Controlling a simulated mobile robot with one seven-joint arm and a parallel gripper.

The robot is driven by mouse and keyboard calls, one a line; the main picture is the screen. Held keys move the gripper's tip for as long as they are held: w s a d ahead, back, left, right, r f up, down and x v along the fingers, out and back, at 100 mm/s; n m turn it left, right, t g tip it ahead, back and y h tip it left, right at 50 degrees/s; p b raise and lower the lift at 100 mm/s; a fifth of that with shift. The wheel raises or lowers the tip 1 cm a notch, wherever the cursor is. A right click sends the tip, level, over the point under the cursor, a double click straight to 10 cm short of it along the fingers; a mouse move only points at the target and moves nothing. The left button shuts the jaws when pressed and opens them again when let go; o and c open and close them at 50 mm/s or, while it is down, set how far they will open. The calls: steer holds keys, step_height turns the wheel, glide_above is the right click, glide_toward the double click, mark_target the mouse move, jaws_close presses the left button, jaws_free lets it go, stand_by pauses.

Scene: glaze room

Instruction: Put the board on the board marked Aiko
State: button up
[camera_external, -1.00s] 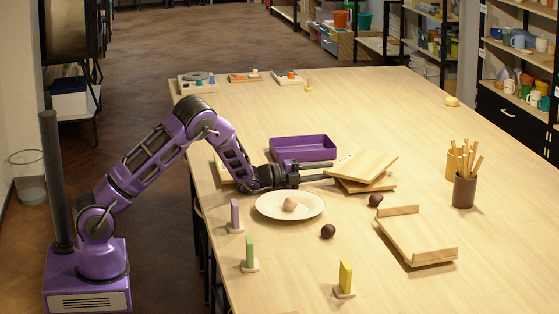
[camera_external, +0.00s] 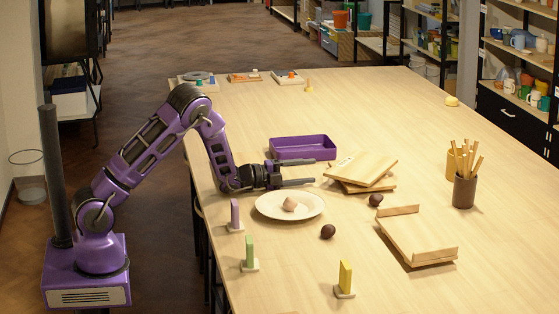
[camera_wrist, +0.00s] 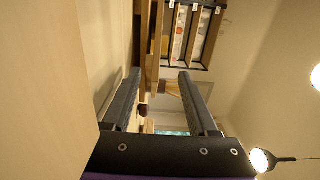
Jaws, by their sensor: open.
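Two light wooden boards lie one over the other on the table. The upper board (camera_external: 366,164) is turned at an angle across the lower board (camera_external: 379,187), and small marks show near its left end, too small to read. Whether it lies fully flat I cannot tell. My gripper (camera_external: 313,171) is open and empty, just left of the boards, with its fingers pointing at them. In the wrist view, my gripper (camera_wrist: 160,76) has its fingers wide apart, with thin wooden edges seen beyond them.
A white plate (camera_external: 270,207) with a lump on it is below my gripper. A purple tray (camera_external: 302,148) is behind it. Dark balls (camera_external: 328,231), a lipped wooden board (camera_external: 418,237), a brown cup of sticks (camera_external: 464,191) and upright colored blocks (camera_external: 345,277) stand nearby. The table's far half is mostly clear.

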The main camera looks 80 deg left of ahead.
steer(key=s, duration=0.6)
steer(key=shift+s+r, duration=0.1)
steer(key=shift+s, duration=0.25)
